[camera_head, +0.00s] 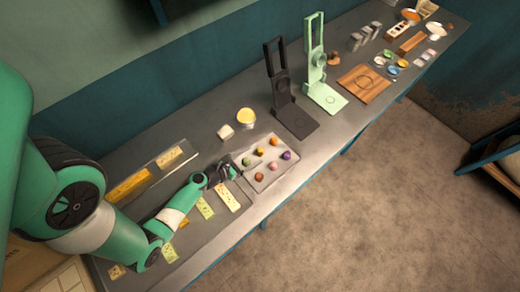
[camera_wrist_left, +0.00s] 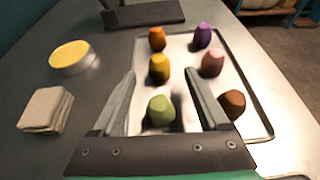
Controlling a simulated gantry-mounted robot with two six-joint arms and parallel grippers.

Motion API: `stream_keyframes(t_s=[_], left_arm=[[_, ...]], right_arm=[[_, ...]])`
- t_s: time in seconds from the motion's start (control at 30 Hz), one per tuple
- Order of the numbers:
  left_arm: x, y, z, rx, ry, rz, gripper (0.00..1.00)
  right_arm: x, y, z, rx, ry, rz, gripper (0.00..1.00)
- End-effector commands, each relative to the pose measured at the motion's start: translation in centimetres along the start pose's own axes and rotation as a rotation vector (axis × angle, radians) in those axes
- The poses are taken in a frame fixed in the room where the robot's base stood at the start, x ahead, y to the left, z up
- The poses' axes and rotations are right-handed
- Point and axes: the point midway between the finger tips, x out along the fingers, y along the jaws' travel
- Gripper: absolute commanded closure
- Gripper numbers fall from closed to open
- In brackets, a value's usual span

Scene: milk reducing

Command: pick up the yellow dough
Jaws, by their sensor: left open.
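The yellow dough (camera_head: 259,151) is a small rounded lump in the middle of the left row on a light tray (camera_head: 244,153). In the left wrist view the yellow dough (camera_wrist_left: 160,68) shows between and beyond the fingertips. My left gripper (camera_head: 236,171) is open at the tray's left edge. In the left wrist view, the green dough (camera_wrist_left: 161,109) appears between its fingers, closer than the yellow one. Nothing is held. My right gripper is not in view.
Orange dough (camera_wrist_left: 157,38), purple dough (camera_wrist_left: 202,36), pink dough (camera_wrist_left: 212,63) and brown dough (camera_wrist_left: 232,104) share the tray. A bowl with yellow contents (camera_head: 246,116) and a pale block (camera_head: 225,132) stand behind it. A black stand (camera_head: 284,95) rises beyond the tray.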

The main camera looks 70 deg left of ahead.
Motion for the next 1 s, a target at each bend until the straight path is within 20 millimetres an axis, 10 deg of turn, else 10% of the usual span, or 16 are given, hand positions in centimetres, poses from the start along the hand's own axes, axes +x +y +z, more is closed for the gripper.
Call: stream_keyframes(t_s=[0.57,1.0], left_arm=[[5.1,0.1,0.3,0.000,0.000,0.000,0.22],[5.1,0.1,0.3,0.001,0.000,0.000,0.98]], right_arm=[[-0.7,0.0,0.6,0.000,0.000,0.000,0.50],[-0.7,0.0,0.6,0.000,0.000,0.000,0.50]])
